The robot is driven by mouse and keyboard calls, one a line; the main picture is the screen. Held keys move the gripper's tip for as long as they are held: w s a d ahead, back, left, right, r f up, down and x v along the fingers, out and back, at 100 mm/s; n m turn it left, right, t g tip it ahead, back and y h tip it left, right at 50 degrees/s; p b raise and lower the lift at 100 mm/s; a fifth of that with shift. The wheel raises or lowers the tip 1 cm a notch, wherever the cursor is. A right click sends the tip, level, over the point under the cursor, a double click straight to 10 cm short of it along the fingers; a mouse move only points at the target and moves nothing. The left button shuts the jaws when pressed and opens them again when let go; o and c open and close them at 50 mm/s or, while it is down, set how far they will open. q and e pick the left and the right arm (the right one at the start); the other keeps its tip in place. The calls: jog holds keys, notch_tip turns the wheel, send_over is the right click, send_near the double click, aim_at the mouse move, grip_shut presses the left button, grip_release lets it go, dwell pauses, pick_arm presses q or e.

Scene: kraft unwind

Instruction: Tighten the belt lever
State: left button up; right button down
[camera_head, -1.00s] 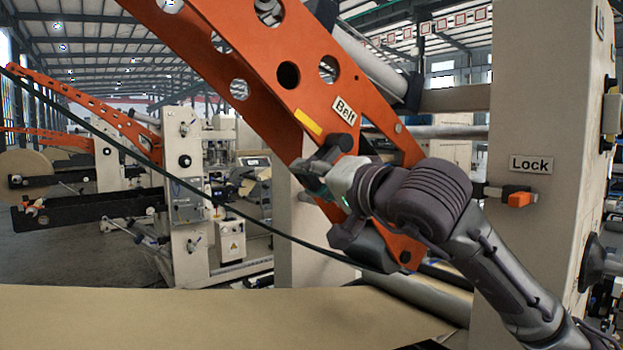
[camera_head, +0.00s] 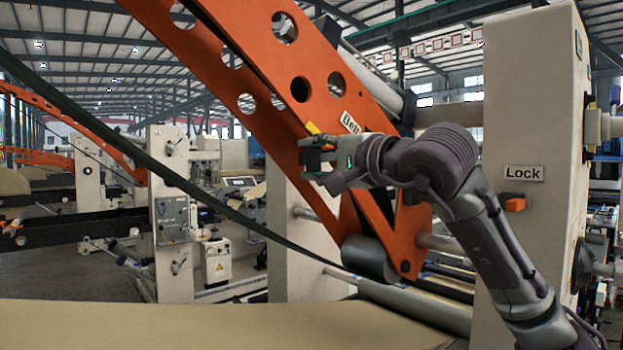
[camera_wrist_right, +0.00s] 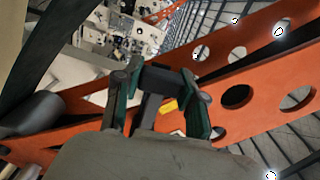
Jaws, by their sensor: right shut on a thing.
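The belt lever is at the orange arm (camera_head: 275,75), just below the "Belt" label (camera_head: 350,122) and a yellow mark. My right gripper (camera_head: 315,156) is at this spot, in front of the orange plate, and its fingers hide most of the lever. In the right wrist view, the gripper (camera_wrist_right: 160,105) is shut on a dark bar, the belt lever (camera_wrist_right: 150,108), between its green-padded fingers. The dark belt (camera_head: 200,190) runs slanting from upper left down to the roller (camera_head: 370,256) under the arm. My left gripper is not in view.
Brown kraft paper (camera_head: 200,325) spans the bottom. More machines stand at the left back.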

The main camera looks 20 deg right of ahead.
aim_at(309, 125)
notch_tip(309, 125, up, 2)
jog(key=m, duration=0.2)
jog(key=shift+r+m, duration=0.2)
jog(key=shift+m, duration=0.2)
jog(key=shift+d+r+m, duration=0.1)
jog(key=shift+r+m, duration=0.25)
jog(key=shift+m, duration=0.05)
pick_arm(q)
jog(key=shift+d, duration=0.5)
pick_arm(e)
jog(key=shift+w+d+r+m, duration=0.15)
jog(key=shift+d+r+m, duration=0.15)
jog(key=shift+r+m, duration=0.55)
jog(key=shift+w+d+r+m, duration=0.1)
jog(key=shift+d+r+m, duration=0.3)
jog(key=shift+m, duration=0.85)
jog(key=shift+r, duration=0.15)
jog(key=c, duration=0.6)
grip_release()
jog(key=shift+c, duration=0.2)
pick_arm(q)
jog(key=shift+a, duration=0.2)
pick_arm(e)
jog(key=shift+s, duration=0.1)
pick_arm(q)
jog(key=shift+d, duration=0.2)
pick_arm(e)
jog(key=v, duration=1.1)
jog(key=shift+s+d, duration=0.15)
jog(key=shift+s, duration=0.25)
